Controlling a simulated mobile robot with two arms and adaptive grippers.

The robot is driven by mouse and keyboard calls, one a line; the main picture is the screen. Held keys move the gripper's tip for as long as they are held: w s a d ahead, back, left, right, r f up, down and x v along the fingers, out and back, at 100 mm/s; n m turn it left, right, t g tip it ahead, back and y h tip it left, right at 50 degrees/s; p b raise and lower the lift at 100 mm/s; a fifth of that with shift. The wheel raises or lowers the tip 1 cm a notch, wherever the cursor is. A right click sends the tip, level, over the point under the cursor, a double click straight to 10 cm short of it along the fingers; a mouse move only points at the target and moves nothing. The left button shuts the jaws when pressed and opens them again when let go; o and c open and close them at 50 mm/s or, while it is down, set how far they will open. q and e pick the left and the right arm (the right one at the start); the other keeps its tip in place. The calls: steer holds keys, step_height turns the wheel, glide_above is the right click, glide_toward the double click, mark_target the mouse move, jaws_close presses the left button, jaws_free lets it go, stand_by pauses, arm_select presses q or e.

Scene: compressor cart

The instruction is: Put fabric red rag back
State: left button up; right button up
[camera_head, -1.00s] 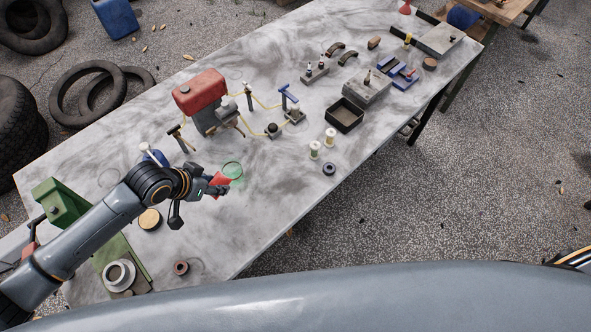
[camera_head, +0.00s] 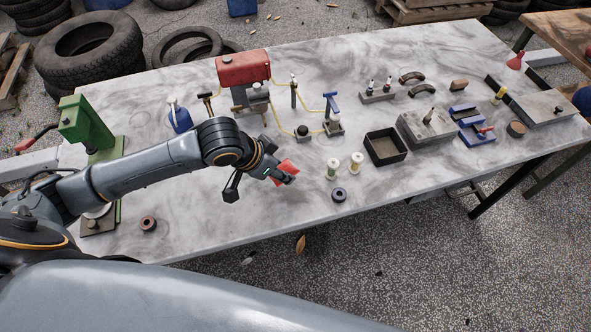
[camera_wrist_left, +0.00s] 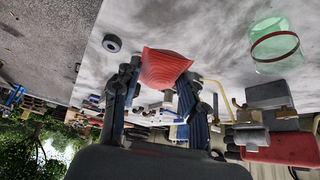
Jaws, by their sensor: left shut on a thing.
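The red rag (camera_head: 288,167) is a small red cloth piece held in my left gripper (camera_head: 283,176), above the marble-look table beside the thread spools. In the left wrist view, the rag (camera_wrist_left: 163,67) sits between the two fingers of my left gripper (camera_wrist_left: 162,85), which is shut on it. A see-through green cylinder with a red band (camera_wrist_left: 275,47) shows at the upper right of the wrist view, apart from the rag. I cannot make it out in the head view now. My right gripper is out of view.
Two spools (camera_head: 356,162) and a dark ring (camera_head: 339,194) are close right of the gripper. A black tray (camera_head: 385,147) lies beyond. The red-tanked compressor (camera_head: 243,69) and blue bottle (camera_head: 179,115) stand behind. The table's front strip (camera_head: 250,222) is clear.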

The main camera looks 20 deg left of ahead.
mark_target(293, 166)
arm_select(q)
steer(key=w+f, duration=0.1)
steer(key=w+d+f, duration=0.1)
steer(key=w+f, duration=0.3)
steer(key=shift+w+d+f, duration=0.1)
steer(key=shift+d, duration=0.15)
steer(key=shift+w+f+p, duration=0.3)
steer(key=shift+w+f, duration=0.1)
steer(key=shift+f, duration=0.15)
step_height(293, 166, down, 3)
steer(key=shift+w+f, duration=0.1)
steer(key=shift+f, duration=0.1)
steer(key=o, duration=1)
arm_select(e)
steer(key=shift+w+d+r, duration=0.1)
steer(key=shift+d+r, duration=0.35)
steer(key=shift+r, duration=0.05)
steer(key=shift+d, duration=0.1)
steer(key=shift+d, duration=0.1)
